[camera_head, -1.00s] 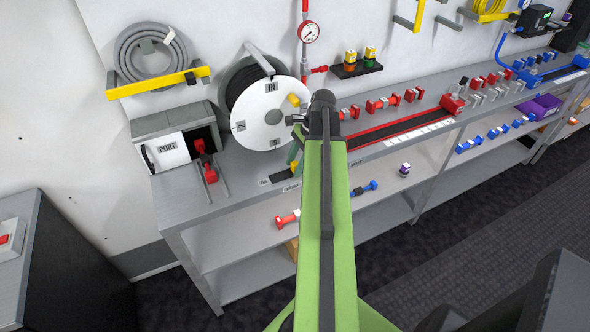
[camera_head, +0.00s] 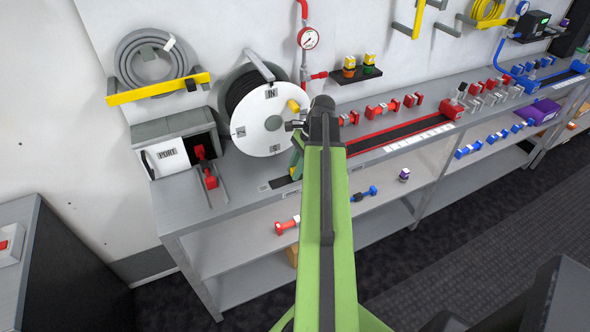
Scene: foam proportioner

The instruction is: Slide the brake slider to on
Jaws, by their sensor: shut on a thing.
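The brake slider is a short black slot (camera_head: 279,182) with a pale label on the bench's front edge, just below the hose reel. A small yellow piece, apparently its knob, shows at the right end of the slot beside my arm. My green arm reaches up the middle of the view and hides the area right of the slot. The end of my arm and my gripper (camera_head: 296,171) point down at the knob, mostly hidden behind the arm. The jaws are shut on the knob, as far as can be seen.
The white-faced hose reel (camera_head: 268,120) with a yellow crank knob stands directly behind the slot. A grey PORT box (camera_head: 178,145) with a red fitting is to the left. A long red-edged black track (camera_head: 400,133) and red couplings lie right of my arm.

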